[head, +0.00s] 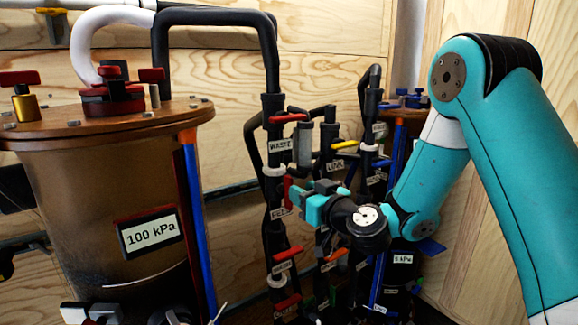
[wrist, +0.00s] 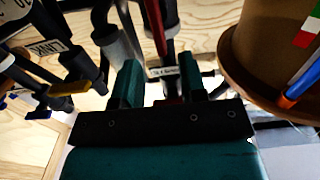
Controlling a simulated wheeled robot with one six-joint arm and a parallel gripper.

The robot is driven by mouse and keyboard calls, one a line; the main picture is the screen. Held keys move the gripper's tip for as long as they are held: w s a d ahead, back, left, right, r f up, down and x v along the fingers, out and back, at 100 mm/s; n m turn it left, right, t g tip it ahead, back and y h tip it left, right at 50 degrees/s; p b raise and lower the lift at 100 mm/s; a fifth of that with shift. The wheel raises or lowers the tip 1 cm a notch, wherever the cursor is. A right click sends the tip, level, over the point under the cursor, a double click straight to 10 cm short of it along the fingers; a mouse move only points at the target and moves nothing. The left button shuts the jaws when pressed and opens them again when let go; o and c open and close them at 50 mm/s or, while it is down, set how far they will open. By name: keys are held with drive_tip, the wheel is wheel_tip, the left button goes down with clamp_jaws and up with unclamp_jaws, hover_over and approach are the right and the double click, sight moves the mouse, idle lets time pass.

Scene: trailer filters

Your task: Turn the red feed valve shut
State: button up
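The red feed valve handle (head: 288,190) stands upright along a black pipe, just above the FEED label (head: 281,213) in the head view. My gripper (head: 306,199) is close to its right side, at about the same height. In the wrist view, which looks upside down, my gripper (wrist: 163,82) has its two teal fingers spread apart. A narrow dark red piece, likely the feed handle (wrist: 173,90), shows between them with a white label just above it. I cannot tell whether either finger touches the handle.
A WASTE valve with a red handle (head: 288,118) is above, and more red handles (head: 287,254) are below on the same pipe. A yellow LINK handle (head: 345,144) is to the right. A large brown tank (head: 90,220) marked 100 kPa stands left.

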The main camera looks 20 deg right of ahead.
sight(289, 210)
drive_tip(key=p+x, duration=0.3)
drive_tip(key=x, duration=0.2)
drive_tip(key=shift+a+r+p, duration=0.1)
drive_tip(key=shift+r+p, duration=0.05)
drive_tip(key=shift+p, duration=0.25)
drive_tip(key=shift+w+a+f, duration=0.1)
drive_tip(key=shift+w+f, duration=0.1)
drive_tip(key=shift+w, duration=0.3)
clamp_jaws()
